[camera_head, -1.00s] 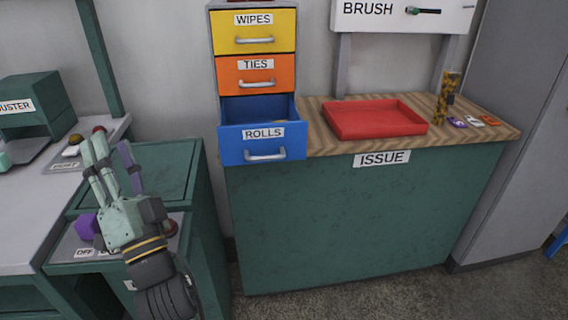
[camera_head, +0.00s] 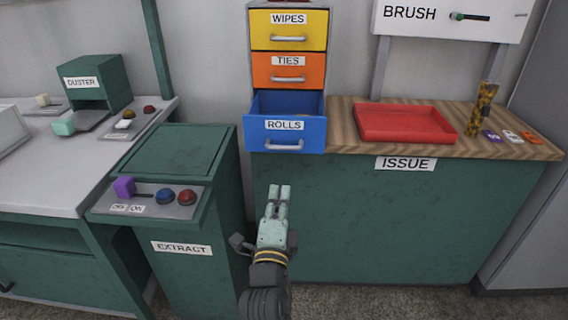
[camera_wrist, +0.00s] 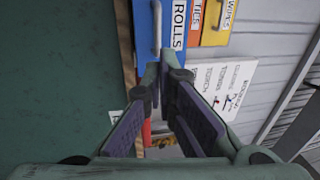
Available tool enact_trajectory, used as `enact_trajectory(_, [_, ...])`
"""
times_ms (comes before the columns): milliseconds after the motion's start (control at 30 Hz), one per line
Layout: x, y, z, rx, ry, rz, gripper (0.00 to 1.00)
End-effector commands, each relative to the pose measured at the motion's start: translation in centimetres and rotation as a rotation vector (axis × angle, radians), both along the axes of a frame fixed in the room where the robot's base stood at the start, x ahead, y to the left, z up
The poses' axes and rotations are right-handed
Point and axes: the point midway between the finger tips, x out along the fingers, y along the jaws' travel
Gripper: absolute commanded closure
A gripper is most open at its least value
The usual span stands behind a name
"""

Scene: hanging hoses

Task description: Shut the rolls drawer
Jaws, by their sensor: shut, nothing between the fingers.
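The blue rolls drawer (camera_head: 285,134) is the lowest of three stacked drawers and stands pulled out, with its open inside showing. Its grey handle (camera_head: 284,146) is on the front face. In the wrist view the blue front (camera_wrist: 174,45) and its handle (camera_wrist: 155,28) show at the top, turned sideways. My gripper (camera_head: 279,188) is below the drawer, in front of the green counter, apart from the drawer. Its fingers (camera_wrist: 166,62) are together at the tips with nothing between them.
The orange ties drawer (camera_head: 289,71) and yellow wipes drawer (camera_head: 289,30) above are shut. A red tray (camera_head: 404,123) lies on the wooden counter at right. The green extract cabinet (camera_head: 180,225), with a purple lever (camera_head: 125,187) and buttons, stands left of my gripper.

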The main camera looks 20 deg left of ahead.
Motion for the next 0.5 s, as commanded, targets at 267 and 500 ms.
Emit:
enact_trajectory(267, [0.98, 0.26, -0.41, 0.007, -0.005, -0.001, 1.00])
enact_trajectory(500, [1.16, 0.68, -0.29, 0.001, -0.005, 0.016, 1.00])
